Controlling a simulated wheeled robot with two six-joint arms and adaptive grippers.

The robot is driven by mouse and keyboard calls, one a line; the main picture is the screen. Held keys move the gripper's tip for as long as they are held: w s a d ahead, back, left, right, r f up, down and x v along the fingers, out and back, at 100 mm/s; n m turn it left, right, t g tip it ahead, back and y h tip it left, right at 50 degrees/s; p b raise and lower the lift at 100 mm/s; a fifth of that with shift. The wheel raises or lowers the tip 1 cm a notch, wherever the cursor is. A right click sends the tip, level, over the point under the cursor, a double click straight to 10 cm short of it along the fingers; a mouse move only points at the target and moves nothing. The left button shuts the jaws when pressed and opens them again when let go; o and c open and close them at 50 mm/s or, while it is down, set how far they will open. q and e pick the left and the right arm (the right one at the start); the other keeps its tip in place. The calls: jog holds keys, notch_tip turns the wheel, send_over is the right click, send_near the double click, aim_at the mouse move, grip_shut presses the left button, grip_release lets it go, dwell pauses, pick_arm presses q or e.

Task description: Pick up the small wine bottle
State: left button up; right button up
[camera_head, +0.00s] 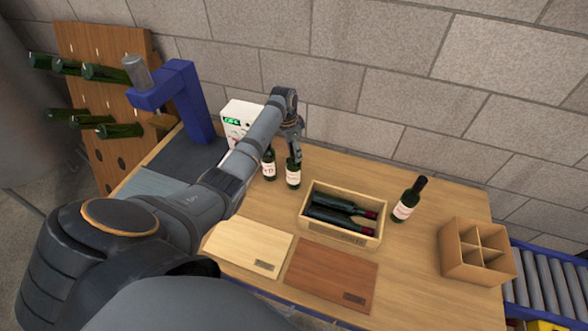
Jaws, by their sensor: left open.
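Two dark green wine bottles with pale labels stand upright close together behind the middle of the table. One bottle (293,174) is right below my left gripper (297,157); the other bottle (268,168) is just left of it, partly behind my arm. Both look smaller than the bottle (407,203) standing farther right. My left gripper is open, pointing down at the top of the right one of the pair; I cannot tell if its fingers touch the neck. My right gripper is out of view.
A wooden crate (340,236) holds dark bottles lying down. A divided cardboard box (447,251) stands at the right edge, by a roller conveyor (547,282). Two flat boards (248,246) (330,276) lie in front. A blue press (192,100) and white device (238,118) stand behind left.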

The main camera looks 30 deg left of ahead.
pick_arm(q)
jog(key=shift+s+r, duration=0.1)
grip_shut()
jog(key=shift+r, duration=0.1)
dwell(0.4)
